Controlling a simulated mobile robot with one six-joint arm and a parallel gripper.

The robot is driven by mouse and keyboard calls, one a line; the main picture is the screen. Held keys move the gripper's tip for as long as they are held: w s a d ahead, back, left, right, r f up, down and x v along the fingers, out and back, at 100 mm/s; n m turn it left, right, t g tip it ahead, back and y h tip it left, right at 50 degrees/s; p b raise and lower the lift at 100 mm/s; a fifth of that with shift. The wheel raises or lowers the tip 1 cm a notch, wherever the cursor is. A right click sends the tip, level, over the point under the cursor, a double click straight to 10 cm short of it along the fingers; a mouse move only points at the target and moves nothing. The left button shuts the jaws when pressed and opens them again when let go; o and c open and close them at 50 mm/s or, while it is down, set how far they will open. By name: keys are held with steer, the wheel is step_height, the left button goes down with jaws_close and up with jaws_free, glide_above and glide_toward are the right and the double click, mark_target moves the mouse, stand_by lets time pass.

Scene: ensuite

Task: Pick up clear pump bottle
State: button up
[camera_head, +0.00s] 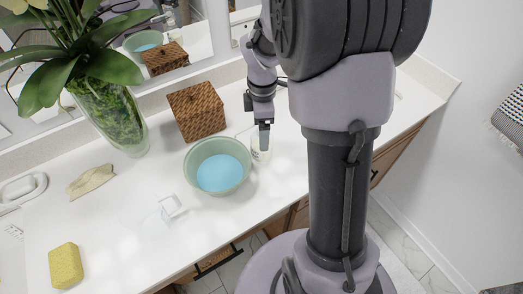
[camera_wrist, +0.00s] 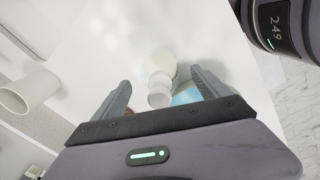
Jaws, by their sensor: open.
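A pale, partly see-through bottle (camera_head: 261,153) stands on the white counter, close to the right side of the green bowl. I take it for the clear pump bottle, though its pump is hard to make out. My gripper (camera_head: 265,127) is just above it and hides its top in the head view. In the wrist view the bottle (camera_wrist: 161,63) shows with its round whitish top between the two spread fingers of my gripper (camera_wrist: 160,82). The fingers are open, with visible space on both sides. I cannot tell whether either touches it.
The green bowl (camera_head: 191,160) with a blue inside stands left of the bottle. A brown woven box (camera_head: 197,112) and a glass vase (camera_head: 113,122) stand behind. A pale cup (camera_wrist: 30,92) shows in the wrist view. A yellow sponge (camera_head: 66,265) lies front left.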

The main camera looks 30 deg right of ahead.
step_height(320, 180, down, 4)
steer(key=shift+f+b, duration=0.25)
steer(key=shift+b, duration=0.7)
steer(key=shift+r, duration=0.2)
steer(key=shift+c, duration=0.7)
jaws_close()
